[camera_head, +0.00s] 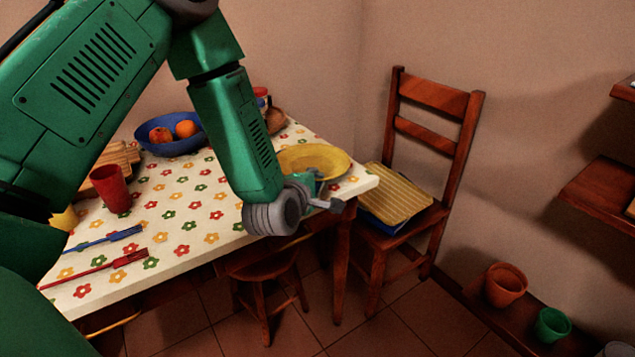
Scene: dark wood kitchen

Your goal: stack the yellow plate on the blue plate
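The yellow plate (322,158) is round and lies at the right end of the table, near its corner. My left gripper (325,195) is at the near edge of this plate, and my green forearm comes down from above and covers its left side. The fingers are small and partly hidden, so I cannot tell whether they are open, shut or touching the rim. I see no clear blue plate. A blue dish (178,147) holding orange fruit stands at the back of the table and looks more like a bowl. My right gripper is out of view.
The flowered table (185,215) holds a red cup (111,188), blue cutlery (105,240) and red cutlery (95,268). A chair (440,145) with a yellow pad (398,193) stands right of the table. A stool (265,270) is below the front edge. Pots stand at lower right.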

